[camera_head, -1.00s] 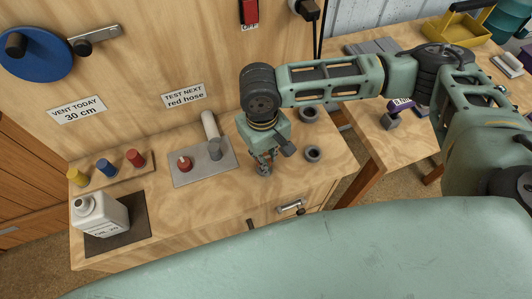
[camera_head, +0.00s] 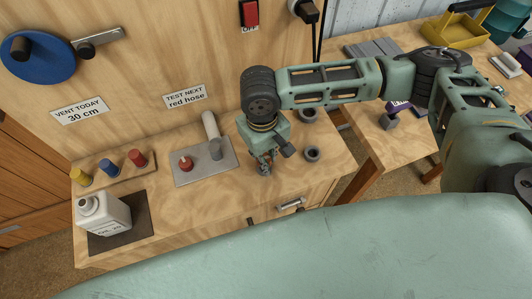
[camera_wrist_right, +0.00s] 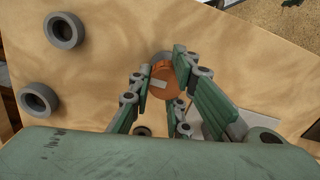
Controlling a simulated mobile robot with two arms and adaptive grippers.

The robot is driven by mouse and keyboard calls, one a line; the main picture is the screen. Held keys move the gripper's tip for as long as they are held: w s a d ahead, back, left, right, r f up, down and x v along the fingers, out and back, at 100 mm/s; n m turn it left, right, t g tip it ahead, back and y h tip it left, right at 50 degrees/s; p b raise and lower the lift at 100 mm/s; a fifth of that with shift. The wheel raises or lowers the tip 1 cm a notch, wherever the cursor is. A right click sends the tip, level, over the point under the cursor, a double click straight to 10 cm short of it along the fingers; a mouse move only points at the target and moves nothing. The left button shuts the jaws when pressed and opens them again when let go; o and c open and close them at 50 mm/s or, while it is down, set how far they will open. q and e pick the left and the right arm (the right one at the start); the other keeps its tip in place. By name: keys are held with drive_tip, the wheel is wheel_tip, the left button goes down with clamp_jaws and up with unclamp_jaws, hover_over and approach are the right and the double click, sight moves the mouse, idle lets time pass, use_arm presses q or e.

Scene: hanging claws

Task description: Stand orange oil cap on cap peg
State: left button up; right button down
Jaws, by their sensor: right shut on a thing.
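The orange oil cap (camera_wrist_right: 165,82) is a round orange disc with a pale mark, between the fingers of my right gripper (camera_wrist_right: 162,84), which is shut on it. In the head view the right gripper (camera_head: 265,166) points down low over the bench, and the cap is hidden. A grey round thing (camera_wrist_right: 160,57) shows partly behind the cap; I cannot tell whether it is a cap peg or whether the cap touches it. A grey upright peg (camera_head: 215,149) stands on a metal plate left of the gripper. My left gripper is not in view.
Two dark grey rings (camera_head: 312,154) (camera_head: 310,115) lie on the bench right of my gripper. The metal plate (camera_head: 190,177) also holds a red-topped post and a white cylinder. A white oil bottle (camera_head: 103,216) and coloured pegs stand at left. The bench front is clear.

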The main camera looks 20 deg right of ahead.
sight(264, 156)
drive_tip(key=shift+f, duration=0.5)
drive_tip(key=shift+f+b, duration=0.45)
drive_tip(key=shift+f, duration=0.3)
drive_tip(key=c, duration=1.6)
unclamp_jaws()
drive_tip(key=shift+o, duration=0.2)
drive_tip(key=r, duration=1.2)
drive_tip(key=shift+w+a, duration=0.25)
